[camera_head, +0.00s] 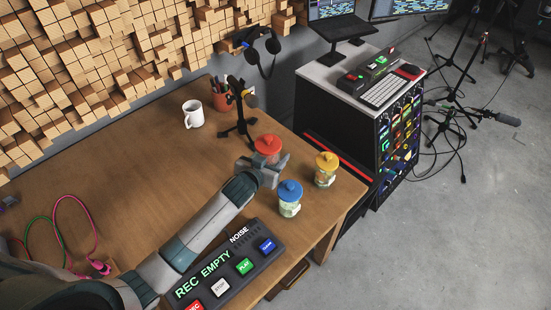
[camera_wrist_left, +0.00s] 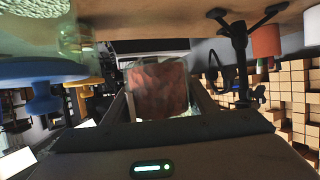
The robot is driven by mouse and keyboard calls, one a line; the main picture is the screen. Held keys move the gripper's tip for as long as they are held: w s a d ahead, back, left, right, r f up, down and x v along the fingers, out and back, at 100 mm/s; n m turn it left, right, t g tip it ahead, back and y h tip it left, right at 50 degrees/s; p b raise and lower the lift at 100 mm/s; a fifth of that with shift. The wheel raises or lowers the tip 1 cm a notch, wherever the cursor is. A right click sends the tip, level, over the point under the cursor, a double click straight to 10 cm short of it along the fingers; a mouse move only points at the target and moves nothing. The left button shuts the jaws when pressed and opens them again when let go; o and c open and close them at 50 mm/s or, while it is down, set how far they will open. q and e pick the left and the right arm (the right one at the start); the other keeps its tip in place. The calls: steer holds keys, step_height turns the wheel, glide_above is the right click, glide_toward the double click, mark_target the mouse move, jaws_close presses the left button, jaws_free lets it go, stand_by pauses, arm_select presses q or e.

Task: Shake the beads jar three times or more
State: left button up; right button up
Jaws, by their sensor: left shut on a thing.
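A jar with a red lid (camera_head: 267,144) is at the right part of the wooden table. My left gripper (camera_head: 268,165) is around it and shut on it, hiding most of its body in the head view. In the left wrist view the same jar (camera_wrist_left: 158,88) sits between the two fingers, with reddish contents behind clear walls. There, a gap shows between it and the tabletop, so it looks held off the table. A blue-lidded jar (camera_head: 290,194) and a yellow-lidded jar (camera_head: 326,167) stand close by. My right gripper is not in view.
A microphone stand (camera_head: 240,115) is just behind the held jar. A white mug (camera_head: 193,113) and a pen cup (camera_head: 221,99) stand further back. A recorder panel with buttons (camera_head: 228,268) lies in front. The table's (camera_head: 130,160) middle left is clear.

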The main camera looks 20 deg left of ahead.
arm_select(q)
step_height(320, 180, up, 23)
steer(key=a+n+y+b, duration=0.1)
steer(key=n+y+b, duration=0.1)
steer(key=b, duration=0.5)
steer(key=s+a+r+b, duration=0.1)
steer(key=s+r+b, duration=0.1)
steer(key=s+r, duration=0.3)
steer(key=shift+v, duration=0.75)
